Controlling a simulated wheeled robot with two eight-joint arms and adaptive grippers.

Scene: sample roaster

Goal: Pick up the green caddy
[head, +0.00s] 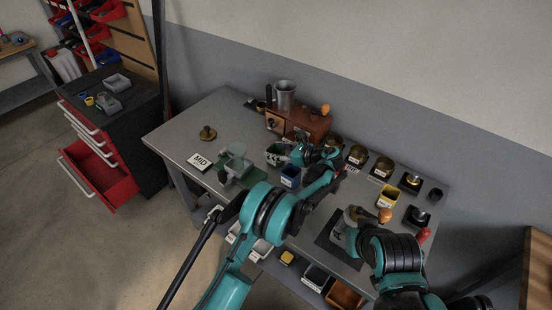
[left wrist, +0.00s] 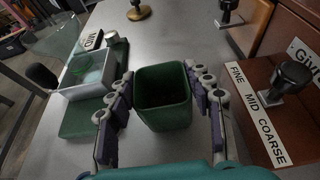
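The green caddy (left wrist: 163,97) is a small, open-topped square bin, upright on the grey table. In the left wrist view it sits between the two fingers of my left gripper (left wrist: 160,92). The fingers are spread on either side of it, close to its walls, with a narrow gap at its right wall. In the head view the caddy (head: 272,155) is partly hidden beside my left gripper (head: 298,154). My right arm reaches over the table's front right; its gripper does not show clearly.
A scale (head: 237,163) with a tray is to the left.

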